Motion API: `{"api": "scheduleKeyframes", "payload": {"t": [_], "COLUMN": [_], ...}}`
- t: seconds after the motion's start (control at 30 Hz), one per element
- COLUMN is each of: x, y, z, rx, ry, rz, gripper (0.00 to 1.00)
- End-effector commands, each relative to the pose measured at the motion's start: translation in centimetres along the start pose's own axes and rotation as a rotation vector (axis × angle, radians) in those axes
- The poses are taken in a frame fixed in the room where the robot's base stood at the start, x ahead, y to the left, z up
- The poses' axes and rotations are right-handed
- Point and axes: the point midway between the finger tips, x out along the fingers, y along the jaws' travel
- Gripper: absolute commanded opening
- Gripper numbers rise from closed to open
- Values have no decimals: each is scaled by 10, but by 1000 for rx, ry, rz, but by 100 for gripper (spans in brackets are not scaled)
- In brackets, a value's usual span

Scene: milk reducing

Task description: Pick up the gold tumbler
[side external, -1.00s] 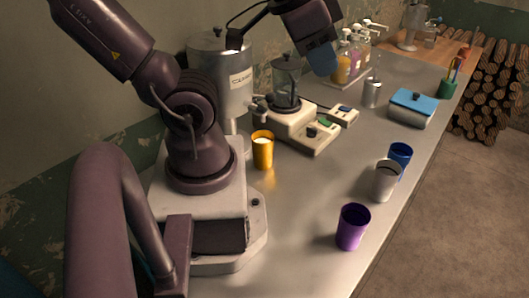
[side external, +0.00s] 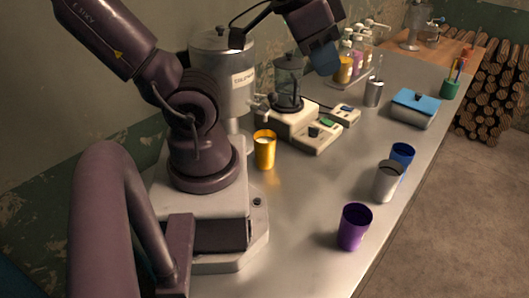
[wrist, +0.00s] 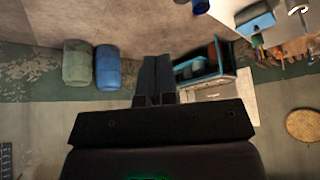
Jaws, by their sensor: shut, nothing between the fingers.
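The gold tumbler (side external: 264,154) stands upright on the metal counter, just right of my base in the side view. A pale, whitish area shows inside its mouth; I cannot tell whether it is liquid or a bright inner wall. The tumbler does not show in the wrist view. My gripper (wrist: 157,62) is shut and empty in the wrist view, its fingers side by side. In the side view my arm's end hangs at the top edge, well above and right of the tumbler, and its fingers cannot be made out clearly.
Purple (side external: 354,228), silver (side external: 387,182) and blue (side external: 403,153) cups stand along the counter's right edge. Behind the tumbler are a steel tank (side external: 225,75) and a hotplate with a glass vessel (side external: 289,82). A blue-lidded box (side external: 415,108) sits farther back. Mid-counter is clear.

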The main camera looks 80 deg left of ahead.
Motion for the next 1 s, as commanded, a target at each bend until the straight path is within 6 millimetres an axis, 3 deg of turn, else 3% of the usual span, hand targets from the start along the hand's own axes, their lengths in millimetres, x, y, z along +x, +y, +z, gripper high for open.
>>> {"api": "scheduleKeyframes", "payload": {"t": [0.17, 0.2, 0.5, 0.6, 0.87, 1.0], "x": [0, 0, 0, 0, 1, 16], "y": [0, 0, 0, 0, 0, 0], "z": [0, 0, 0, 0, 0, 3], "rx": [0, 0, 0, 0, 2, 31], "ry": [0, 0, 0, 0, -6, -96], "rz": [0, 0, 0, 0, -1, -17], "gripper": [0, 5, 74, 92, 92, 92]}}
